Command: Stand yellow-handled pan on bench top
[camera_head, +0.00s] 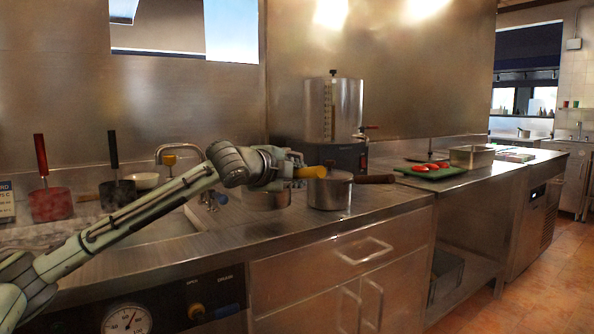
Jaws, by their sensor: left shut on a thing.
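The yellow-handled pan shows its yellow handle (309,172), which sticks out to the right of my left gripper (288,170). My left gripper is shut on this handle. A metal pan body (266,199) shows just below the gripper, partly hidden by it, and looks roughly upright. I cannot tell whether its base touches the steel bench top (290,223) or hangs just above it. My right gripper is not in view.
A steel pot (329,193) with a brown handle (374,179) stands close on the right, its rim near the yellow handle. A boiler (333,112) stands behind. The sink (155,235) is left. A green board (431,173) with red food lies farther right.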

